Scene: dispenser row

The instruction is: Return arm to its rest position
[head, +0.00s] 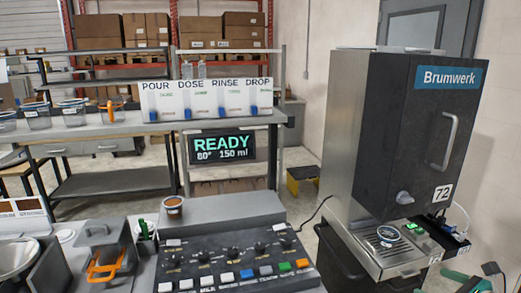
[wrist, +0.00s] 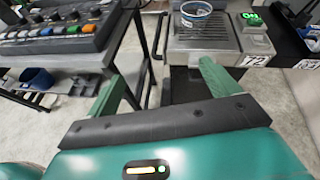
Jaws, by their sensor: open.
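My gripper (wrist: 162,88) shows in the wrist view with its two green fingers wide apart and nothing between them. Beyond the fingers is the drip tray (wrist: 205,42) of the machine, with a white cup with blue marks (wrist: 197,12) on it. In the head view, a green part of my arm (head: 470,284) shows at the bottom right corner, below the dark Brumwerk machine (head: 415,140). The same cup (head: 388,233) stands on its tray there. The rest of my arm is out of view.
A sloped button console (head: 235,262) stands at front centre, with a small brown-topped cup (head: 173,205) behind it. Left of it is a dark holder with an orange handle (head: 103,266). A screen (head: 222,147) reads READY. Grey floor shows between the console bench and the machine.

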